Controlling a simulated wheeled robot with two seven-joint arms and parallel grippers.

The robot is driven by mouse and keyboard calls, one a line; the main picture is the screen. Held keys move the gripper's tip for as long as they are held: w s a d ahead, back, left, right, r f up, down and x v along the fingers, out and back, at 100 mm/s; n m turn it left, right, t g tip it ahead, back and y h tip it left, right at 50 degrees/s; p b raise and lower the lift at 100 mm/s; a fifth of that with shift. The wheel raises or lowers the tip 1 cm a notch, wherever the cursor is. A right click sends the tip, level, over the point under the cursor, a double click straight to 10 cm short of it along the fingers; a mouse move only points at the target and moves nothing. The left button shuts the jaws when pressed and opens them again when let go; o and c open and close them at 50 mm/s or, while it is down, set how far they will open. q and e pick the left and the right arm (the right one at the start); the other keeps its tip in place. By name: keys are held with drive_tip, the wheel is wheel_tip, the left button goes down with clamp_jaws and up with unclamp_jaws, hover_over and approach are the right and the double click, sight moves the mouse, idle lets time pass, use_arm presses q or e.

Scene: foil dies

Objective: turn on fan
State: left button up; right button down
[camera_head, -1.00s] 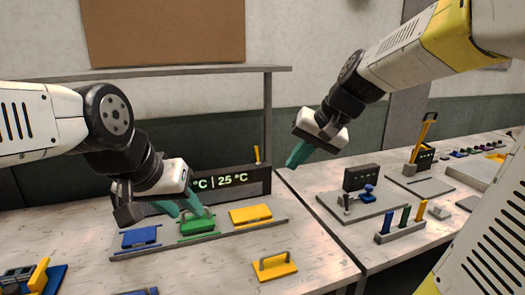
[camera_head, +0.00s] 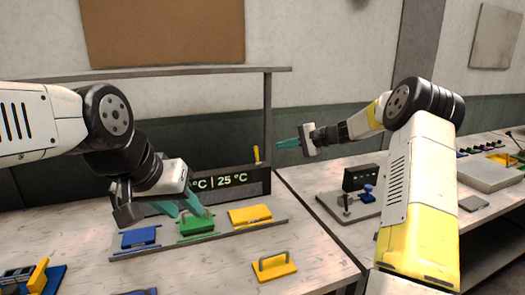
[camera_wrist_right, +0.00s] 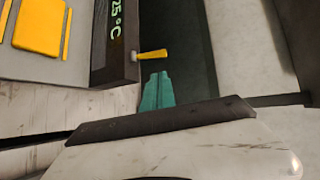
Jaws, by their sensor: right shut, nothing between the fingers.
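A small yellow lever (camera_head: 257,155) sticks up from the right end of a dark display box (camera_head: 262,183) reading 25 °C. The lever also shows in the right wrist view (camera_wrist_right: 153,54), jutting from the box's edge. My right gripper (camera_head: 278,143) is shut and empty, just right of the lever and a little above it in the head view. Its teal fingertips (camera_wrist_right: 157,77) appear close to the lever but apart from it. My left gripper (camera_head: 192,203) is at the green handled block (camera_head: 197,229); its grip on the handle is unclear. I cannot make out a fan.
A blue block (camera_head: 139,238) and a yellow block (camera_head: 250,215) sit beside the green one on a grey tray (camera_head: 268,228). A loose yellow handled piece (camera_head: 274,267) lies in front. A post (camera_head: 268,110) of the frame rises behind the display. A grey fixture (camera_head: 350,205) stands right.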

sight(257, 155)
drive_tip(key=shift+m+t, duration=0.5)
drive_tip(key=shift+m, duration=0.1)
drive_tip(key=w+d+f, duration=0.2)
drive_tip(key=w, duration=0.1)
drive_tip(key=shift+a, duration=0.15)
drive_tip(key=shift+w+a+f, duration=0.25)
drive_tip(key=shift+a, duration=1.25)
drive_tip(key=shift+w+a+f, duration=0.2)
drive_tip(key=shift+a, duration=1.35)
drive_tip(key=shift+w+a+f, duration=0.25)
drive_tip(key=shift+a, duration=1.25)
